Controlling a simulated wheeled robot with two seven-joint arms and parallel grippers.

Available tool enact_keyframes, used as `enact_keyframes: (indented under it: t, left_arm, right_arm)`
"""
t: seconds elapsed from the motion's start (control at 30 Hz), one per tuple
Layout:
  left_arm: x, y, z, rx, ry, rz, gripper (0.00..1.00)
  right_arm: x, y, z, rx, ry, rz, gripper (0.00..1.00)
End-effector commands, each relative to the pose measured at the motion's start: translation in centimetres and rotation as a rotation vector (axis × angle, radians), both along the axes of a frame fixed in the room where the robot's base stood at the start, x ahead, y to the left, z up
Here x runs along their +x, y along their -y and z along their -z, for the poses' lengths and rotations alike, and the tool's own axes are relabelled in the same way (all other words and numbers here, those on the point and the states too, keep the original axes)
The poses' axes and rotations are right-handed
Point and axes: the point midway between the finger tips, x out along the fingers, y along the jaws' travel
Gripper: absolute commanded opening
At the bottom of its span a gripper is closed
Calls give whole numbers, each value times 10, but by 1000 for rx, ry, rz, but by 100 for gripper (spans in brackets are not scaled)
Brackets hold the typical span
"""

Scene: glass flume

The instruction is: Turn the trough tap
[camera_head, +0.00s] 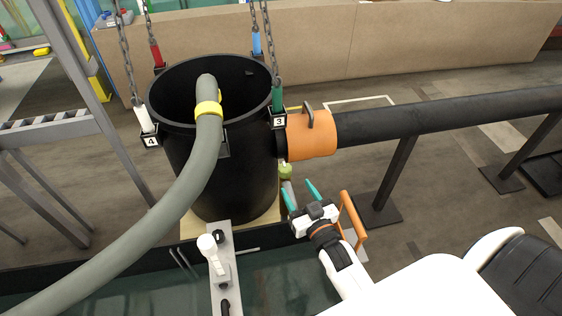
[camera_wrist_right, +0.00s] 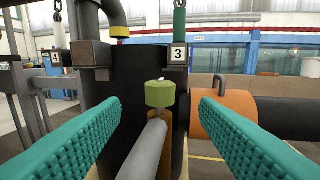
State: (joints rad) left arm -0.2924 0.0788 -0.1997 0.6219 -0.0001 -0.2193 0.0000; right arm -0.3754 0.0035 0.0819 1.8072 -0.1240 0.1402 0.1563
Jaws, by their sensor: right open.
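A green knob (camera_head: 286,171), which looks like the tap, sits on the end of a grey pipe in front of the black tub. In the right wrist view the green knob (camera_wrist_right: 160,94) is centred between my fingers and farther ahead, with the grey pipe (camera_wrist_right: 145,150) running toward me below it. My right gripper (camera_head: 302,192) is open, its two teal fingers apart and pointing at the knob. Nothing is between the fingertips, and I see no contact with the knob. My left gripper is not in view.
The black tub (camera_head: 235,170) hangs on chains with numbered tags. An orange collar (camera_head: 311,135) joins it to a black pipe (camera_head: 430,118). A thick grey hose (camera_head: 165,210) enters the tub. An orange handle (camera_head: 353,212) stands right of my gripper; a grey plank (camera_head: 224,275) is at left.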

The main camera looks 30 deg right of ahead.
Motion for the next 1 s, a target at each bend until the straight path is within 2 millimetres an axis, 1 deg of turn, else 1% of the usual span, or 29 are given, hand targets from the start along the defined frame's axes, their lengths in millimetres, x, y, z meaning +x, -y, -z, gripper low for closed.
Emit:
enact_keyframes:
  t: [0.03, 0.1, 0.2, 0.27, 0.4, 0.5, 0.63, 0.9, 0.97, 1.0]
  left_arm:
    - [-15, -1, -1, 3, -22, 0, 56]
    - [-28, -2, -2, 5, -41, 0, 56]
    - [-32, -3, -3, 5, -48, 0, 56]
    - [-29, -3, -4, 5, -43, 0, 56]
    - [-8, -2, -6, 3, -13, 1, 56]
    - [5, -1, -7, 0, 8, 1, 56]
    - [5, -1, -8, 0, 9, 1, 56]
    - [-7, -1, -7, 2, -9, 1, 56]
    - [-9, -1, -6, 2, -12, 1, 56]
    - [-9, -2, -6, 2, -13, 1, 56]
  right_arm:
    - [12, 1, -3, 0, 4, -1, 56]
    - [27, 1, -3, 0, 3, -1, 56]
    - [47, 2, -3, 1, 3, -1, 56]
    - [59, 3, -3, 1, 2, -1, 56]
    - [81, 4, -2, 0, 1, -1, 56]
    - [91, 5, -1, 0, 0, -1, 56]
    - [97, 5, -1, -1, -1, -1, 56]
    - [98, 5, -1, -1, -1, -1, 56]
    - [98, 5, -1, 0, -1, -1, 47]
    - [98, 5, -1, -1, -1, -1, 41]
